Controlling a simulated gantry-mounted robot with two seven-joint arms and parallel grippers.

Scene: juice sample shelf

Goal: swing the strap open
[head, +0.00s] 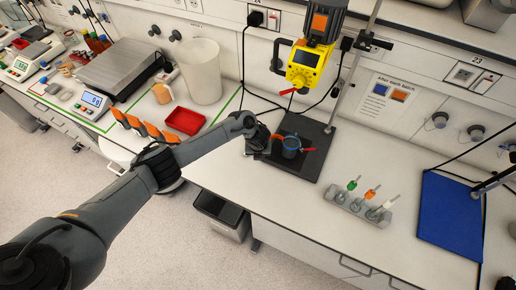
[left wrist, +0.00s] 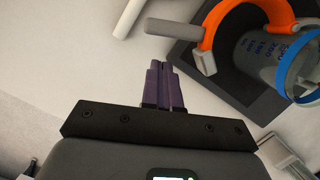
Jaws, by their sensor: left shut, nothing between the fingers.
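The orange curved strap (left wrist: 218,22) arches beside a clear beaker (left wrist: 262,52) with blue markings and a blue band near its rim, at the upper right of the left wrist view. In the head view the beaker (head: 291,145) stands on the black stand base (head: 319,133), with a bit of orange (head: 277,146) at its left. My left gripper (head: 262,142) is left of the beaker. Its purple fingers (left wrist: 159,68) are shut with nothing between them, apart from the strap in the left wrist view. Whether the strap is latched cannot be told. My right gripper is not in view.
A yellow stirrer motor (head: 308,62) hangs on a rod above the stand base. A small red piece (head: 308,149) is at the beaker's right. A rack with colored-top samples (head: 352,202) and a blue mat (head: 452,212) lie to the right. A red tray (head: 184,121) is left.

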